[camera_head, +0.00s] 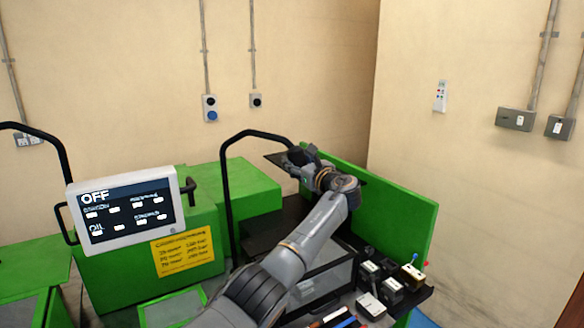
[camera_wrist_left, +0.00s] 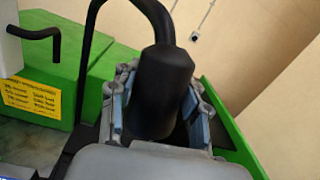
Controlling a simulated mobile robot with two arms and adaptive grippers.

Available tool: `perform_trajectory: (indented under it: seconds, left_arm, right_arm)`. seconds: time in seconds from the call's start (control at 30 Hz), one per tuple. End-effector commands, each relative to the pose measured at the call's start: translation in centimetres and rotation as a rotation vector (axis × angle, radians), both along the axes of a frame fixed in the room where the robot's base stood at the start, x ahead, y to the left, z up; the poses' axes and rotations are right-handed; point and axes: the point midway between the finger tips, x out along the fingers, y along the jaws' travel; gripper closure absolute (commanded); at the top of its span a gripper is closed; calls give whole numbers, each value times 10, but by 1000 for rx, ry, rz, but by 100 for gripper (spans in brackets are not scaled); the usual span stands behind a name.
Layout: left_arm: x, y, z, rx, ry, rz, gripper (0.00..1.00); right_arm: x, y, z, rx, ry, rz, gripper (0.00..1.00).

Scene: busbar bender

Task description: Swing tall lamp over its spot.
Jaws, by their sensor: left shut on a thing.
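The tall lamp (camera_head: 228,165) is a black bent tube that rises from the green machine and curves over to the right at its top. Its thick black head (camera_wrist_left: 160,90) fills the middle of the left wrist view, with the curved neck above it. My left gripper (camera_head: 304,158) is shut on the lamp head, with blue-padded fingers on both sides of it in the left wrist view. In the head view the gripper and wrist mostly hide the lamp head. My right gripper is not in view.
A screen (camera_head: 127,207) reading OFF and a yellow sign (camera_head: 182,252) are at the left. A green panel (camera_head: 395,215) stands right of my wrist. Small black-and-grey blocks (camera_head: 380,275) lie on a dark tray below. Another black bent tube (camera_head: 50,143) is at far left.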

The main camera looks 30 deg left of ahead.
Motion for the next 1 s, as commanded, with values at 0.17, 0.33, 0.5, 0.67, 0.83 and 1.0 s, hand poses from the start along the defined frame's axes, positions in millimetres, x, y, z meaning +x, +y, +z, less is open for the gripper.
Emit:
perform_trajectory:
  seconds: [0.17, 0.33, 0.5, 0.67, 0.83, 1.0]
  left_arm:
    - [6, -4, 0, 3, -9, -11, 100]
    - [7, -4, 0, 3, -13, -13, 100]
    - [8, -5, 0, 3, -13, -14, 100]
    - [8, -5, -1, 2, -12, -14, 100]
    - [7, -4, -1, 2, -12, -11, 31]
    - [6, -2, -1, 1, -12, -7, 31]
  right_arm:
    - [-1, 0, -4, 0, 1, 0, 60]
    - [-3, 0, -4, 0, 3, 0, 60]
    - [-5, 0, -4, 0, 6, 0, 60]
    - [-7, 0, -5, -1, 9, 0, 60]
    - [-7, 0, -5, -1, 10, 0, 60]
    - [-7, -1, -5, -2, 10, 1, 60]
